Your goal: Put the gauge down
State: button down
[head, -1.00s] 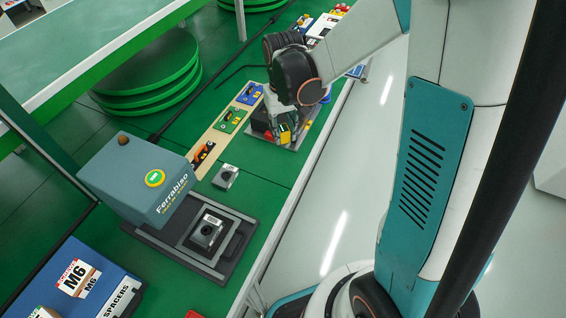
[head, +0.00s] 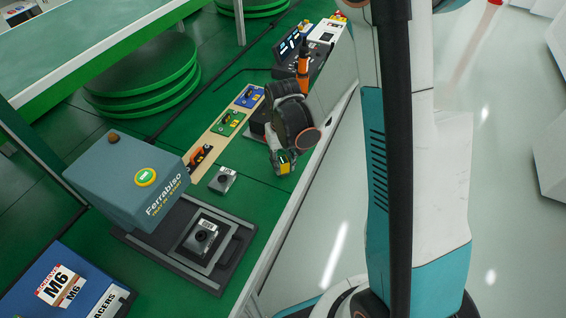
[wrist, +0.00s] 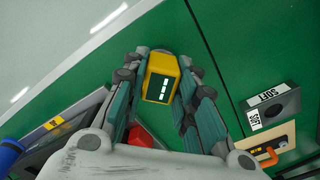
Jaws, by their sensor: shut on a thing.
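The gauge (wrist: 161,80) is a small yellow block with a dark face and white marks. My gripper (wrist: 160,92) is shut on it, with a finger on each side. In the head view the gauge (head: 285,168) shows as a small yellow patch at the tip of my gripper (head: 283,160), near the front edge of the green bench (head: 262,208). Bare green surface lies around it in the wrist view. I cannot tell whether the gauge touches the bench. My wrist hides part of the gripper in the head view.
A grey soft-jaws block (head: 223,180) and a wooden board (head: 212,140) with coloured fixtures lie left of my gripper. A dark tray (wrist: 65,132) is close by, with a red part (wrist: 140,135) beside my gripper. The Ferrabiso machine (head: 125,178) stands nearer the camera.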

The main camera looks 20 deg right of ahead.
jog(key=shift+f, duration=0.1)
jog(key=c, duration=1.3)
grip_release()
jog(key=shift+r, duration=0.2)
notch_tip(320, 180, up, 12)
jog(key=p, duration=0.5)
notch_tip(320, 180, up, 11)
jog(key=t, duration=0.3)
send_over(283, 160)
jog(key=s, duration=0.6)
jog(key=s+r+t, duration=0.4)
jog(key=s+r, duration=0.1)
jog(key=s, duration=0.4)
jog(key=shift+s+r, duration=0.2)
jog(key=shift+r, duration=0.15)
